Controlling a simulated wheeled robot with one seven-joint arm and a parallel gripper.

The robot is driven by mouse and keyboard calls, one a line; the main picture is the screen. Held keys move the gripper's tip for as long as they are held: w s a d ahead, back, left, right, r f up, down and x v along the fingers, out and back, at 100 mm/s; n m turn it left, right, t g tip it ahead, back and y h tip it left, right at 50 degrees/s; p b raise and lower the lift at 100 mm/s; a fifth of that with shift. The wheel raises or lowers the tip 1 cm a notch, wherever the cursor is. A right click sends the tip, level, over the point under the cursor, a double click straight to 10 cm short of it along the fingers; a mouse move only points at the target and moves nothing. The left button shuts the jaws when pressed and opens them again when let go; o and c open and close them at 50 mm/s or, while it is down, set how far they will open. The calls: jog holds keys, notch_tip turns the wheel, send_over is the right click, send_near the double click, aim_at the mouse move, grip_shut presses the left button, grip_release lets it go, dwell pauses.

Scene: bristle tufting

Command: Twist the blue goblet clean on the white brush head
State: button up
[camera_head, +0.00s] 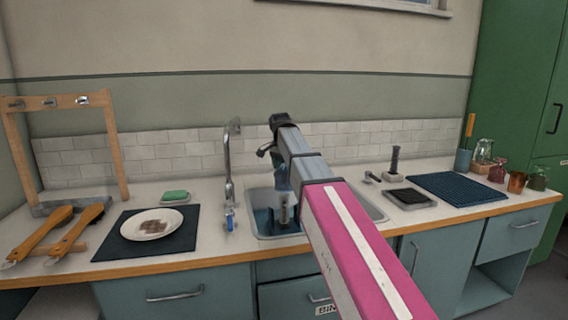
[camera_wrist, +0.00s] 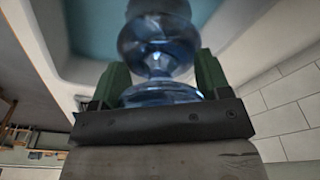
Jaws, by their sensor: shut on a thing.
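My gripper (camera_wrist: 158,76) is shut on the blue goblet (camera_wrist: 160,42), with one green finger on either side of its stem and foot. The foot is nearest the wrist and the bowl points away, into the sink. In the head view my gripper (camera_head: 277,158) is over the sink, and the goblet (camera_head: 283,180) hangs bowl-down below it. A small pale upright shape (camera_head: 284,213), likely the white brush head, shows at or just under the goblet's rim. I cannot tell whether the bowl is around it. The brush head is not visible in the wrist view.
The sink (camera_head: 262,236) surrounds the goblet, with the tap (camera_head: 228,165) close on its left. A plate (camera_head: 151,224) lies on a dark mat at left. At right are a blue ribbed mat (camera_head: 456,187) and several cups and glasses.

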aim_at(285, 194)
jog(key=shift+f, duration=4.15)
jog(key=o, duration=0.5)
jog(key=shift+c, duration=1.2)
jog(key=shift+f, duration=0.6)
